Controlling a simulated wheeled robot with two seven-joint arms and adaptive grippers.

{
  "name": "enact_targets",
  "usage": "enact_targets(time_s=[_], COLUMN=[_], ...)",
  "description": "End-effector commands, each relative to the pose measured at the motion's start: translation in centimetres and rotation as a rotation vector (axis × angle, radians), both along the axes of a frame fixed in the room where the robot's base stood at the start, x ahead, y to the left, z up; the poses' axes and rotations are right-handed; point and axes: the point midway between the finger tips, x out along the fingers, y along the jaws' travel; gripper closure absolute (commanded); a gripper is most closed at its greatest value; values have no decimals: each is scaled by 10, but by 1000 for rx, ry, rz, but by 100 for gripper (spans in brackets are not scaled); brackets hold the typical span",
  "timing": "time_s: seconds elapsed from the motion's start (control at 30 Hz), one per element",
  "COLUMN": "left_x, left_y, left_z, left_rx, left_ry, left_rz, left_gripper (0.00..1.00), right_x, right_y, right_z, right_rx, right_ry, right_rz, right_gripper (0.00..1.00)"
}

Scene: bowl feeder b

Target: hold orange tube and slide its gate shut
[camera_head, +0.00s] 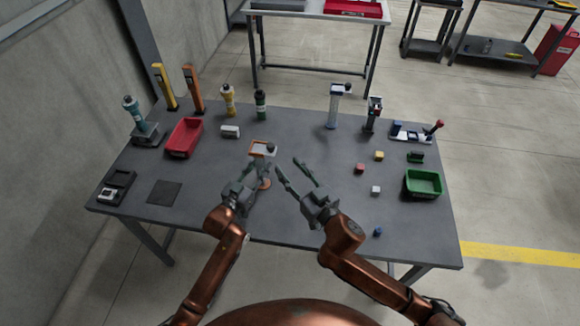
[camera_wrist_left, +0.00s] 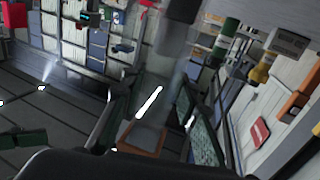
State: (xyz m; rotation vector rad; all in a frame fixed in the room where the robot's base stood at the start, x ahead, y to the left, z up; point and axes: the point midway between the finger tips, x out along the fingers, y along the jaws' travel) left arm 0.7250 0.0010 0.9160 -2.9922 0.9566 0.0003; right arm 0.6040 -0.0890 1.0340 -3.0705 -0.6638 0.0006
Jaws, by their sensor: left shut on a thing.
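The orange tube (camera_head: 258,149) stands near the table's middle, with an orange and white top and an orange round base (camera_head: 264,185). Its stem is mostly hidden by my left gripper (camera_head: 261,170), which is shut on it. A small dark knob (camera_head: 271,147) shows at the right of the top; I cannot tell how far the gate is open. In the left wrist view the orange tube (camera_wrist_left: 140,137) shows close up between the finger parts, with a bright white strip. My right gripper (camera_head: 293,171) is open and empty, just right of the tube and apart from it.
A red bin (camera_head: 184,138) and a white block (camera_head: 230,131) lie to the left. Bottles and posts stand along the back. Small cubes, including a red one (camera_head: 360,168), and a green bin (camera_head: 438,184) are at right. The table between right gripper and cubes is clear.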

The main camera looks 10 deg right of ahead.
Motion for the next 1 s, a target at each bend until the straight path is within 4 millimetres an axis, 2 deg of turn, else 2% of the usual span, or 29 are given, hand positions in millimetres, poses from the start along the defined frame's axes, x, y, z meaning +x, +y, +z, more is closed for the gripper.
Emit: enact_targets(time_s=[0.07, 0.1, 0.37, 0.73, 0.87, 1.0], left_x=[0, 0, 0, -5, -21, -46], left_y=[0, 0, 0, 4, 16, 33], left_z=[0, 0, 0, -1, -1, -2], left_rx=[0, 0, 0, 1, 1, 1], left_ry=[0, 0, 0, 1, 1, 2], left_rz=[0, 0, 0, 1, 1, 1], left_gripper=[100, 69, 52, 52, 52, 52], right_x=[0, 0, 0, 0, 0, 0], right_y=[0, 0, 0, 0, 0, 0], right_z=[0, 0, 0, 0, 0, 0], right_rx=[0, 0, 0, 0, 0, 0], right_ry=[0, 0, 0, 0, 0, 0], right_rz=[0, 0, 0, 0, 0, 1], right_gripper=[62, 62, 62, 62, 62, 62])
